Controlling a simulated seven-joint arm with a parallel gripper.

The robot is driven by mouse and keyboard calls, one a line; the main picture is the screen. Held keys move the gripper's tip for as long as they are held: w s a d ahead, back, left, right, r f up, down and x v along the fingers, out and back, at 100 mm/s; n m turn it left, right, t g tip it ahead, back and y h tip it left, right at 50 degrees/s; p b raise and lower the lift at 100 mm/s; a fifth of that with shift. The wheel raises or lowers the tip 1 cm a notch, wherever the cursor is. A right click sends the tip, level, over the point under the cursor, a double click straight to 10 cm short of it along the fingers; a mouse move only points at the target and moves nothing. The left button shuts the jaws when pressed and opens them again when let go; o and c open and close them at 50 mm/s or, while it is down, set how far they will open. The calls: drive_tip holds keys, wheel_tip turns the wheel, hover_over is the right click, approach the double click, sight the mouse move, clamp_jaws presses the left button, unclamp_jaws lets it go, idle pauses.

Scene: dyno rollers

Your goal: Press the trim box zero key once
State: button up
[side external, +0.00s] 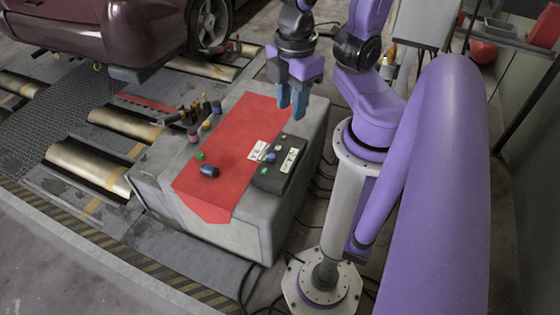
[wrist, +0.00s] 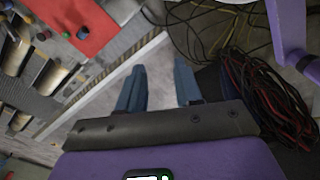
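The trim box (side external: 278,172) appears to be the black box on the right part of the red mat, on top of the grey cabinet. It carries a white label and small keys or knobs, including a green one (side external: 264,171) and a blue one (side external: 270,157). The lettering is too small to read, so I cannot tell which is the zero key. My gripper (side external: 292,101) hangs above the cabinet's far right part, up and behind the box, touching nothing visible. In the wrist view its blue fingers (wrist: 158,90) are apart and empty. I cannot make out the box in that view.
The red mat (side external: 225,155) lies on the grey cabinet (side external: 245,238). A second white label (side external: 258,150) lies beside the box. Cables (wrist: 262,95) run along the floor.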

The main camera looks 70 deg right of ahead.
clamp_jaws()
idle(1.5)
